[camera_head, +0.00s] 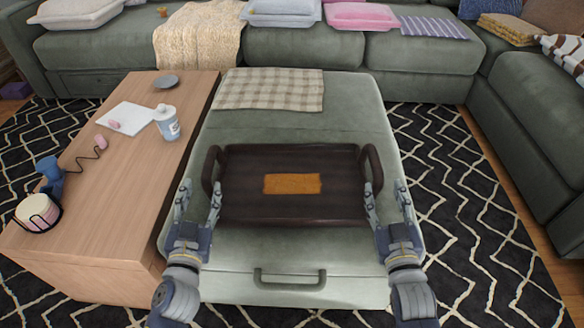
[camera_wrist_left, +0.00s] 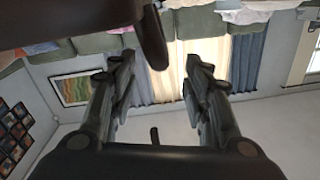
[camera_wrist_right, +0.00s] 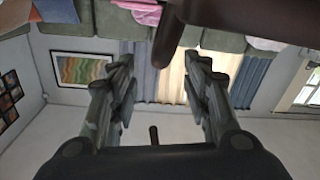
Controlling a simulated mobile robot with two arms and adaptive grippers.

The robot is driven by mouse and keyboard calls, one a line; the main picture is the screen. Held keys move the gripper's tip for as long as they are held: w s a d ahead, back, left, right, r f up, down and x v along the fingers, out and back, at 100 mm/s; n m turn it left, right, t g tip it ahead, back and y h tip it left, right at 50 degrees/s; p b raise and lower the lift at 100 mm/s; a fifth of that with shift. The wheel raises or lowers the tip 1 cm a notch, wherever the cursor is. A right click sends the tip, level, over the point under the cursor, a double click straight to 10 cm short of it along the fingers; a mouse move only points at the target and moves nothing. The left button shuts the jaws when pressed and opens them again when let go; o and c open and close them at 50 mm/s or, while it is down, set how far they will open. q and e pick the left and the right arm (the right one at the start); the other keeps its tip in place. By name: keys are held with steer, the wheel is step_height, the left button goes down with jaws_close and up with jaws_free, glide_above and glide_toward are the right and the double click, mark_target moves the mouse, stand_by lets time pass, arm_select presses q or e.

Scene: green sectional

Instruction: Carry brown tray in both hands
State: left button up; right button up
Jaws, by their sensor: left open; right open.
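My left gripper (camera_head: 199,194) is open at the near end of the left handle (camera_head: 209,168). My right gripper (camera_head: 387,192) is open at the near end of the right handle (camera_head: 374,166). In the left wrist view the handle (camera_wrist_left: 152,38) shows between the spread fingers (camera_wrist_left: 160,62), and likewise the handle (camera_wrist_right: 168,40) in the right wrist view. I cannot tell whether fingers touch the handles.
The ottoman (camera_head: 345,118) carries a checked cloth (camera_head: 270,89) behind the tray. A green sectional (camera_head: 300,50) closes the back and right. Patterned rug (camera_head: 460,220) is clear at right.

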mark_target(209, 159)
arm_select(q)
steer(key=shift+s+r, duration=0.15)
arm_select(e)
steer(key=shift+s+r, duration=0.15)
arm_select(q)
steer(key=shift+w+a, duration=0.1)
steer(key=shift+w, duration=5.35)
arm_select(e)
steer(key=shift+w, duration=5.45)
arm_select(q)
jaws_close()
arm_select(e)
jaws_close()
steer(key=shift+r, duration=0.1)
